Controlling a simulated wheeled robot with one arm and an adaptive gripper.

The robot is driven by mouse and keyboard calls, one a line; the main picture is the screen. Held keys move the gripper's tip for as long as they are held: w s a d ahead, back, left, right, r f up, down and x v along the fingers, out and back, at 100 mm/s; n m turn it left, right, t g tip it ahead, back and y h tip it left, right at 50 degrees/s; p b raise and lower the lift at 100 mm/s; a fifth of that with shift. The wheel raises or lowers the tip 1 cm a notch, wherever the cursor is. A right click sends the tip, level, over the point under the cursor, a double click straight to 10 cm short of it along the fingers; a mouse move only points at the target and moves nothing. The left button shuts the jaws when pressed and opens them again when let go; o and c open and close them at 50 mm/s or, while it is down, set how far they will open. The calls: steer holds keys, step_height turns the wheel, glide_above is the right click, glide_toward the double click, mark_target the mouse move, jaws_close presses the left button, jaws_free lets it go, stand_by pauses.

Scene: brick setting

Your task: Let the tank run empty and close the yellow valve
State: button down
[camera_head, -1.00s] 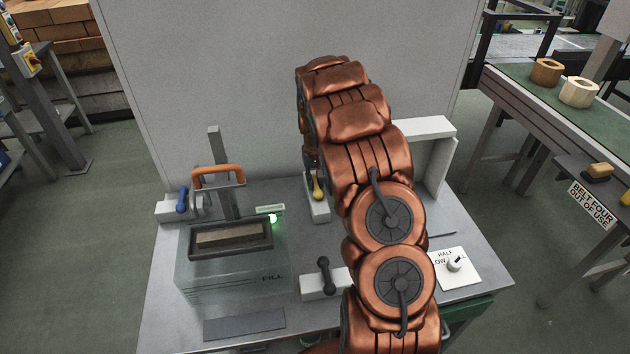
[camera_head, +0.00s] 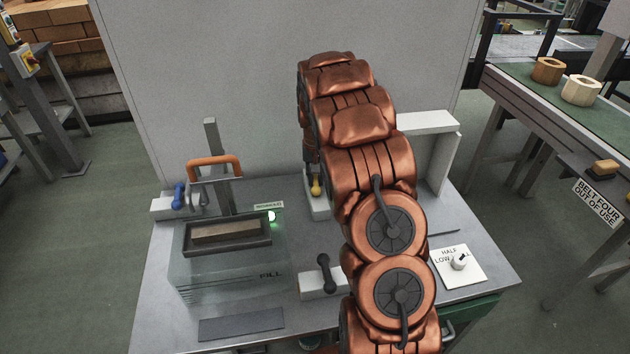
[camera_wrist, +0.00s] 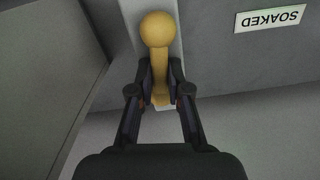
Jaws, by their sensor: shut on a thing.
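The yellow valve (camera_head: 316,186) stands on a white block behind the tank's right side. In the wrist view its lever (camera_wrist: 158,54), with a round knob, lies between the fingers of my gripper (camera_wrist: 159,78), which are shut on its shaft. In the head view my arm hides the gripper. The clear tank (camera_head: 218,282), marked FILL, stands at the left of the bench. A dark tray (camera_head: 187,250) with a brick (camera_head: 228,230) sits at its top under an orange handle (camera_head: 215,165). The water level is hard to make out.
A blue lever (camera_head: 178,196) stands behind the tank at left and a black lever (camera_head: 326,275) to its right. A green lamp (camera_head: 271,216) is lit beside a small label. A dial plate (camera_head: 472,271) lies at right. A tall grey panel (camera_head: 220,80) closes the back.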

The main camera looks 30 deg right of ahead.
mark_target(315, 178)
steer(key=c, duration=1.1)
jaws_free()
steer(key=shift+r, duration=6)
